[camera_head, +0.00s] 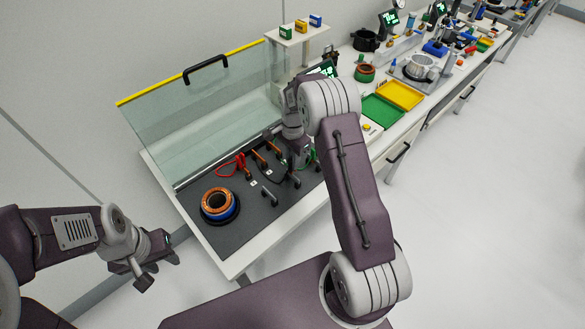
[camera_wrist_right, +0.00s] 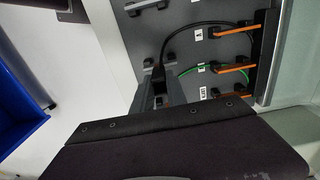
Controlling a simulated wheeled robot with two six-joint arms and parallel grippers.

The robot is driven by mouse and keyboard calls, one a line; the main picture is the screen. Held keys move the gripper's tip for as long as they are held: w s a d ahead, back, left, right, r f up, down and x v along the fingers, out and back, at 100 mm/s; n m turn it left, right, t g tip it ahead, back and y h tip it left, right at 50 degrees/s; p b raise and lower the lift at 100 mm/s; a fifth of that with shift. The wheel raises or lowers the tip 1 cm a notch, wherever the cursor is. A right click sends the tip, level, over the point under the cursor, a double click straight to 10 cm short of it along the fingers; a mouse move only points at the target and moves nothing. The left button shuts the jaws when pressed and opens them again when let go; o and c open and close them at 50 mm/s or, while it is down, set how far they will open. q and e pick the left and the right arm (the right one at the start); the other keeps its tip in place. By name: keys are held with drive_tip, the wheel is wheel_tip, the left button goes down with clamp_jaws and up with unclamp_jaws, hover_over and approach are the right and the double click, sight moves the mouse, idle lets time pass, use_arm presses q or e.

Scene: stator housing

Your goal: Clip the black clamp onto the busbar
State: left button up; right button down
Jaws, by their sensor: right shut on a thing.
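The black clamp (camera_wrist_right: 155,74) is between the fingers of my right gripper (camera_wrist_right: 164,90), which is shut on it. A black cable (camera_wrist_right: 183,27) curves from the clamp toward the copper-coloured busbars. My left gripper (camera_head: 158,270) is open and empty, off the bench's front-left side.
A ring-shaped stator with copper and blue bands (camera_head: 219,204) stands at the mat's left. A clear guard with a yellow edge (camera_head: 190,72) rises behind the mat. A green cable (camera_wrist_right: 188,71) runs near the clamp. Green (camera_head: 382,110) and yellow trays stand to the right.

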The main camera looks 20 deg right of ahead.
drive_tip(key=shift+r+p, duration=1.15)
drive_tip(key=shift+r, duration=0.5)
